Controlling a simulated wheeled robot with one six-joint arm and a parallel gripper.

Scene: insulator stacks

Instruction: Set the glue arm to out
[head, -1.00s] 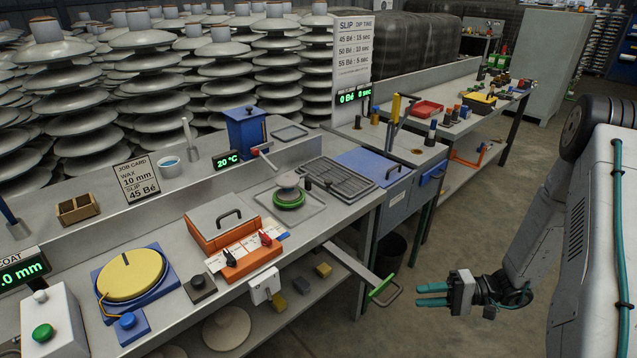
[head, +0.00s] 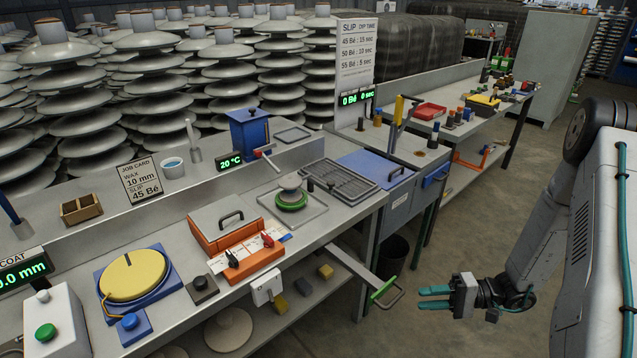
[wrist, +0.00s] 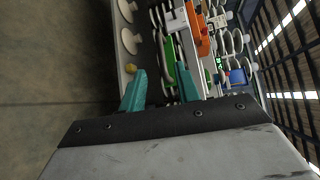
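A flat grey metal arm (head: 348,264) sticks out from the front edge of the bench, with a green grip (head: 384,289) near its outer end. I see no label naming it as the glue arm. My gripper (head: 419,297), with teal fingers, is to the right of the green grip, open and empty, with a gap between them. In the wrist view, the open fingers of my gripper (wrist: 161,70) point toward the bench. A green bar, seemingly the same green grip (wrist: 169,60), shows between and beyond the fingertips, not touched.
The grey bench (head: 305,235) carries an orange box (head: 228,230), a yellow disc (head: 133,275) on a blue base and a drain tray (head: 340,180). A lower shelf holds small blocks (head: 303,287). A dark bin (head: 392,255) stands behind the arm. Open floor lies around my gripper.

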